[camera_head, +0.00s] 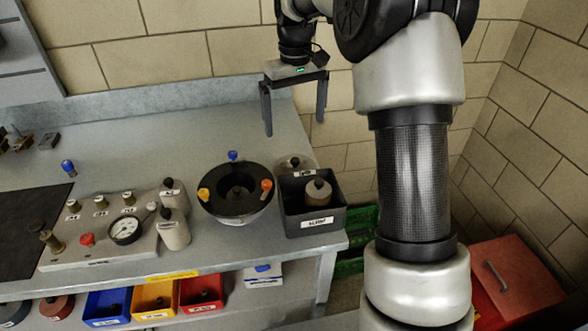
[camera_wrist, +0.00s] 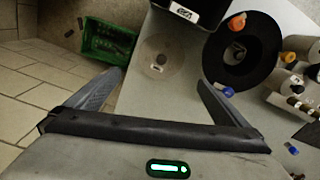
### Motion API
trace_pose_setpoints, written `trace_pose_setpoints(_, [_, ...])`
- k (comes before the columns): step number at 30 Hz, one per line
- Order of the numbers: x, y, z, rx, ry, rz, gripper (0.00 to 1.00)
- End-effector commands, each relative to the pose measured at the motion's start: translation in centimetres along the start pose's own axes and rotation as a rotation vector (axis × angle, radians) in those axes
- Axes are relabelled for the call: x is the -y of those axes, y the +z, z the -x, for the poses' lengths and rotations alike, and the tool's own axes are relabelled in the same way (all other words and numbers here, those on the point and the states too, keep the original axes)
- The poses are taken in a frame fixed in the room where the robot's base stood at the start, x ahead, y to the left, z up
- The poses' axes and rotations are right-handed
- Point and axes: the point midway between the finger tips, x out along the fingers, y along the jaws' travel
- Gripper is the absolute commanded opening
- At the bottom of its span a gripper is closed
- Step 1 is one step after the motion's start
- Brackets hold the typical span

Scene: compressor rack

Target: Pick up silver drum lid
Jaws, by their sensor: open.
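A round silver-grey lid (camera_wrist: 152,70) with a small knob at its centre lies flat on the bench in the wrist view. In the head view the lid (camera_head: 285,160) is partly hidden behind a dark bin, at the back right of the bench. My gripper (camera_head: 294,124) is open and empty, pointing down above the lid and apart from it. In the wrist view the lid appears beyond and between the fingers of my gripper (camera_wrist: 160,80).
The dark bin (camera_head: 297,231), holding a bottle, stands just in front of the lid. A black-topped round vessel (camera_head: 237,211) with coloured knobs is to its left. A gauge panel (camera_head: 100,250) and bottles stand further left. Green crates (camera_wrist: 107,42) sit below the bench edge.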

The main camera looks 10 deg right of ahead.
Motion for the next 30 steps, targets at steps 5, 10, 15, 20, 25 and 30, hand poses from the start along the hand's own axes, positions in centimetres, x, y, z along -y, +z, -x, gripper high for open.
trace_pose_setpoints(5, [0.0, 0.1, -4.4, 0.003, -0.002, -0.001, 1.0])
trace_pose_setpoints(10, [0.0, 0.1, -7.1, 0.001, -0.001, -0.002, 1.0])
trace_pose_setpoints(15, [0.0, 0.1, -8.2, -0.001, 0.0, -0.002, 1.0])
trace_pose_setpoints(20, [0.1, 0.2, -9.3, 0.0, 0.0, -0.001, 1.0])
trace_pose_setpoints(25, [0.3, 0.7, -11.9, 0.002, -0.001, -0.001, 1.0])
trace_pose_setpoints(30, [0.2, 0.6, -13.4, -0.001, 0.0, -0.001, 1.0])
